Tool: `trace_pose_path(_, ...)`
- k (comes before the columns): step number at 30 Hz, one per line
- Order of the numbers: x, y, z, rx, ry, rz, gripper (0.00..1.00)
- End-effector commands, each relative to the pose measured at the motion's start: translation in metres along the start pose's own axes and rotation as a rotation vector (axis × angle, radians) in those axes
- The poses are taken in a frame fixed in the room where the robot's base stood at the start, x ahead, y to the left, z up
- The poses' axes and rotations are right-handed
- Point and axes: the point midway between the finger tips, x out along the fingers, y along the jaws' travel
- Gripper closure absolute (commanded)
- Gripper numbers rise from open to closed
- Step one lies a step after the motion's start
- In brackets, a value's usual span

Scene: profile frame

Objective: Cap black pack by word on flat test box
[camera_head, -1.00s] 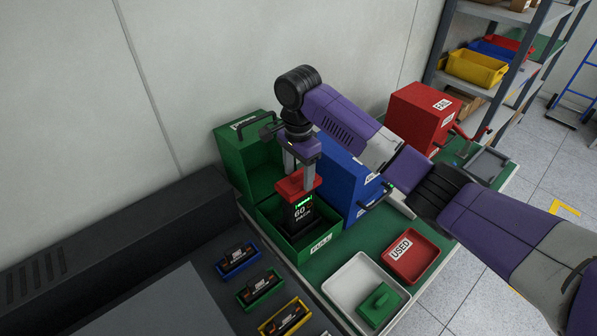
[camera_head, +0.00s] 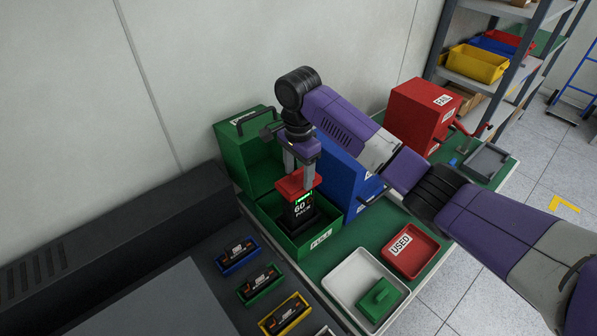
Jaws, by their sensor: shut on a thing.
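My gripper (camera_head: 298,170) points down and is shut on a red cap (camera_head: 292,187), which sits on top of a black pack (camera_head: 301,212). The pack stands upright in the open green box (camera_head: 323,239) and shows a lit green display with white lettering, "60" and a smaller word below. I cannot tell whether the cap is pressed fully down. A green cap (camera_head: 379,298) lies in the white tray (camera_head: 346,287) at the front. The flat test box named in the task cannot be told apart by its label at this size.
A blue box (camera_head: 342,175) and a red box (camera_head: 418,117) stand behind on the green bench. A red tray marked USED (camera_head: 412,252) is empty. Blue, green and yellow holders (camera_head: 239,257) with black packs line the dark bench at left.

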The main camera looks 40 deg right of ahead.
Motion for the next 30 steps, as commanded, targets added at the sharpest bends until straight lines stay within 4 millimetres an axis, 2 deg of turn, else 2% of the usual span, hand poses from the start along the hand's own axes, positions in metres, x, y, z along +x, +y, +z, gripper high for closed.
trace_pose_path(1,0.000,0.000,0.000,0.000,0.000,0.000,0.79)
trace_pose_path(2,0.000,0.000,0.000,0.000,0.000,0.000,0.34)
trace_pose_path(5,0.000,0.000,0.000,0.000,0.000,0.000,0.15)
trace_pose_path(17,-0.006,-0.001,0.000,-0.001,0.001,-0.001,0.15)
trace_pose_path(20,-0.018,-0.001,0.000,-0.001,0.001,-0.003,0.15)
trace_pose_path(27,-0.061,-0.001,-0.001,0.001,0.004,-0.003,0.15)
trace_pose_path(30,-0.072,-0.001,-0.001,0.000,0.003,-0.002,0.15)
